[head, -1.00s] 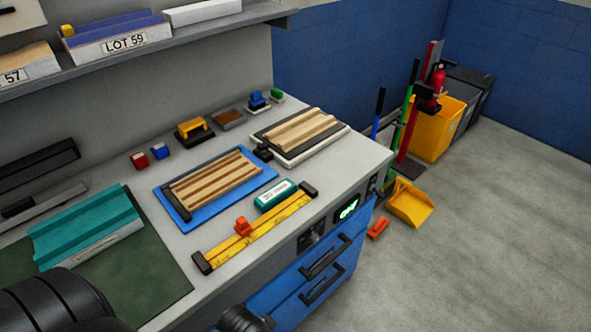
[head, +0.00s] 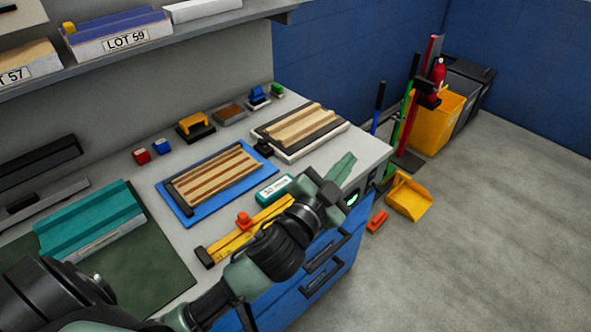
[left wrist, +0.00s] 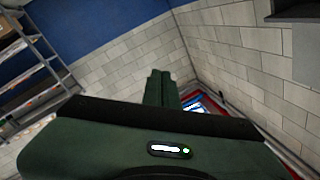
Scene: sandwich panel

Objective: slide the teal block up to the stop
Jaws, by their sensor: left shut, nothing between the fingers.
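The small teal block (head: 275,188) with a white label lies on the bench beside the yellow ruler rail (head: 232,240), near its far end. An orange slider (head: 244,222) sits on the rail. A black end piece (head: 204,257) closes the rail's near end; its far end is hidden behind my left gripper. My left gripper (head: 344,166) is shut and empty, raised over the bench's right front, beyond the teal block and apart from it. Its closed fingers (left wrist: 162,88) also show in the left wrist view, with no block there. My right gripper is not in view.
A large teal profile (head: 90,225) lies on a dark green mat (head: 150,265) at left. A blue tray (head: 187,212) with wooden strips stands behind the rail, and another board (head: 300,130) farther right. The bench's front edge drops to blue drawers.

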